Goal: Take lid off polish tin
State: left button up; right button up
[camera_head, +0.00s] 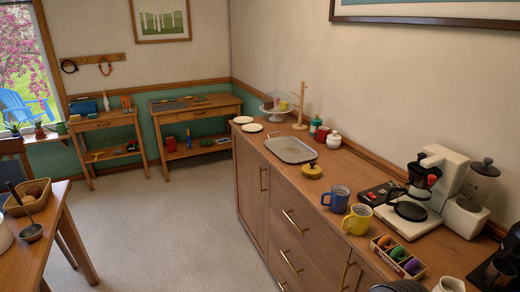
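I cannot pick out a polish tin or its lid with certainty. A small round yellow object with a dark top (312,171) sits on the long wooden sideboard (262,150), in front of the metal tray; it is too small to tell what it is. Small items on the two far workbenches, the left one (100,123) and the right one (195,107), are too small to name. Neither of my grippers is in view.
The sideboard also holds a metal tray (291,150), a blue mug (337,198), a yellow mug (357,219) and a coffee machine (425,185). A wooden table (42,222) with a basket stands at the left. The floor (170,215) between is clear.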

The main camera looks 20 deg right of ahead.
aim_at(311, 169)
jog(key=i+j+z, duration=0.1)
jog(key=i, duration=1.45)
jog(key=i+z, duration=0.4)
jog(key=i+j+z, duration=0.15)
jog(key=i+z, duration=0.3)
